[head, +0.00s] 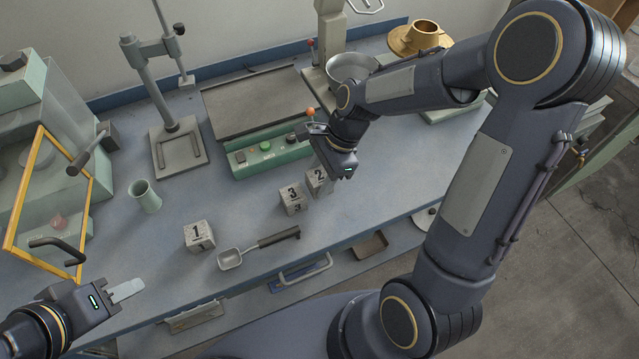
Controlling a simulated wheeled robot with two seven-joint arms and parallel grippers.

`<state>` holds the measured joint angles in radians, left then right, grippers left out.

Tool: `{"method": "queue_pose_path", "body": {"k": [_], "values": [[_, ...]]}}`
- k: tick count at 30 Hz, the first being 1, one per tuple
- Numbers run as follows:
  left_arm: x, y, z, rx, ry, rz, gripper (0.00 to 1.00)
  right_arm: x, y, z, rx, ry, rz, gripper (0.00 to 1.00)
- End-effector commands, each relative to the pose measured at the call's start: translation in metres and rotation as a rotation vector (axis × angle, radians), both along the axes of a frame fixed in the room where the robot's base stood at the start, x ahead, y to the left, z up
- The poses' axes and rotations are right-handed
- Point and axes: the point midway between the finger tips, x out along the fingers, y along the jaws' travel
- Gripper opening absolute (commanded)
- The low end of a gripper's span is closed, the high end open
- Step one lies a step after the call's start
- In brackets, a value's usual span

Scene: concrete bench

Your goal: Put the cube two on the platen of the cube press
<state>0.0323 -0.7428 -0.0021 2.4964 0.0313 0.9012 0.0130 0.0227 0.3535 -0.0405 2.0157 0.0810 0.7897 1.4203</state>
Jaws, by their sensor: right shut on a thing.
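Cube two (317,182) is a grey concrete cube marked 2, near the middle of the bench, right behind cube three. My right gripper (335,173) reaches down over it from the back right and is shut on it; the fingers are partly hidden. I cannot tell whether the cube is lifted. The cube press (22,118) is the pale green machine at the far left, with a yellow-framed clear guard (17,211) at its front. I cannot make out its platen clearly.
Cube three (292,200) stands close beside cube two; cube one (198,236) stands further left. A scoop (231,260) lies in front. Bench between cup and cube three is mostly clear.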

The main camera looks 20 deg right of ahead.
Motion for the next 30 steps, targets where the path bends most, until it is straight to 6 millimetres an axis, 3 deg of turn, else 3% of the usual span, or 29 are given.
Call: {"method": "queue_pose_path", "body": {"k": [6,18,19,21,23,30], "values": [[0.000,0.000,-0.004,0.000,0.000,0.000,0.36,0.001,0.000,-0.031,0.000,0.004,-0.001,0.14],[0.000,0.000,-0.007,0.000,0.000,0.000,0.36,0.001,0.000,-0.036,0.000,0.000,0.000,0.14],[0.000,0.000,-0.006,0.000,0.000,0.000,0.36,0.001,0.000,-0.035,0.000,0.000,0.000,0.48],[0.000,0.000,-0.006,0.000,0.000,0.000,0.36,0.001,0.000,-0.035,0.000,0.000,0.000,0.57],[0.000,0.000,-0.006,0.000,0.000,0.000,0.36,0.001,0.000,-0.035,0.000,0.000,0.000,0.65],[0.000,0.000,-0.005,0.000,0.000,0.000,0.36,0.001,-0.001,-0.035,0.000,0.000,0.000,0.66]]}}
